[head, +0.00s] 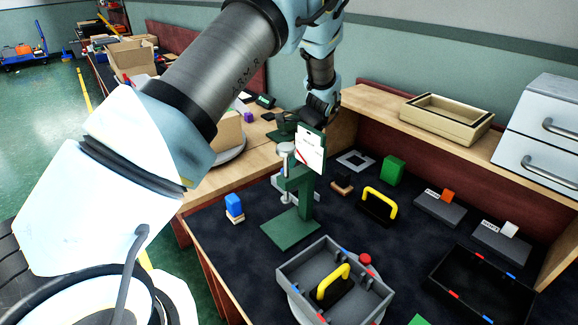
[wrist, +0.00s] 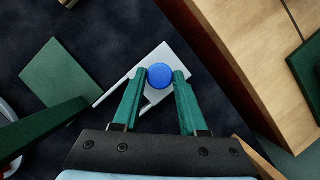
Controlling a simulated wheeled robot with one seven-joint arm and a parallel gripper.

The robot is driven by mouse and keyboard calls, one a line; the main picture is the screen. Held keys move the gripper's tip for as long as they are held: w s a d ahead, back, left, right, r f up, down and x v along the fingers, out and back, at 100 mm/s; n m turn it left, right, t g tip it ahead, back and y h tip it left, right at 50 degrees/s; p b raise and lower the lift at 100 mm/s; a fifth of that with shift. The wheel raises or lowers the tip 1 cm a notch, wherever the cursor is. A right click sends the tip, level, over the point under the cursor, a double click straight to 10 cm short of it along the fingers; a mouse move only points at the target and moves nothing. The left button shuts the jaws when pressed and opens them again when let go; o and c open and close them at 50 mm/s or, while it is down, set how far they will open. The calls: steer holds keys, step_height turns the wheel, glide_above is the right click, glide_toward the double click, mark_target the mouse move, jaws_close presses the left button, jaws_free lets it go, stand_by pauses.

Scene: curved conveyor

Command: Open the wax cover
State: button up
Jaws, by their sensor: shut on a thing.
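In the wrist view my gripper (wrist: 161,72) has its two teal fingers shut on a round blue knob (wrist: 159,77). The knob sits over a pale grey-white flat piece (wrist: 123,85), which the fingers partly cover. What I take to be the same pale piece shows in the head view (head: 280,182), beside the green stand (head: 290,229). In the head view my fingers and the knob are hidden behind the stand and its white sign. No readable label marks the wax cover, so I cannot tell whether the knob belongs to it.
The green stand rises close to my gripper. A grey tray (head: 382,298) with a yellow-handled block lies in front. A black tray (head: 436,278) is at right. A wooden bench edge (wrist: 235,65) lies nearby.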

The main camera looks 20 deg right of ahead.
jaws_close()
stand_by(0.8)
